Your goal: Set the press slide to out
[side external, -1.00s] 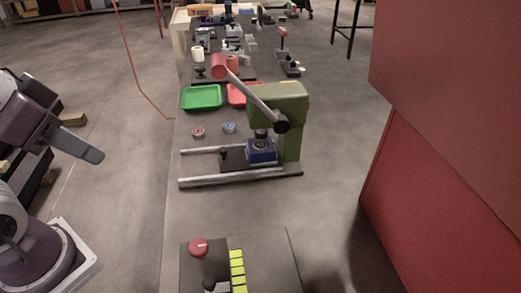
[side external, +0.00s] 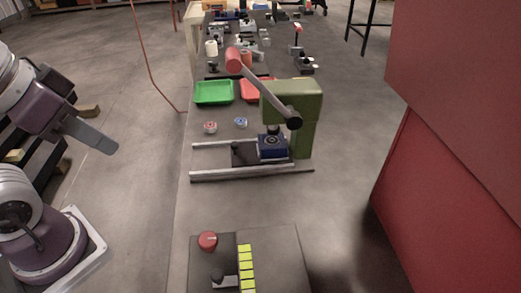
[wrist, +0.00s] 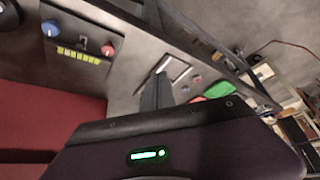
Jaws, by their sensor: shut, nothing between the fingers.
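The press (side external: 305,120) is a green frame with a grey lever and a red handle (side external: 233,60), in the middle of the side view. Two pale rails (side external: 250,173) run from its foot to the left. The press slide, a dark plate (side external: 243,154) with a dark knob, lies between the rails. A blue block (side external: 272,147) sits at its right end, under the press head. My gripper (side external: 114,148) is shut and empty, left of the rails and well apart from them. Its shut fingers also show in the wrist view (wrist: 157,92), where the rails are partly hidden behind them.
A control panel (side external: 275,255) with a red knob and yellow strips stands in front. A red cabinet (side external: 460,120) blocks the right side.

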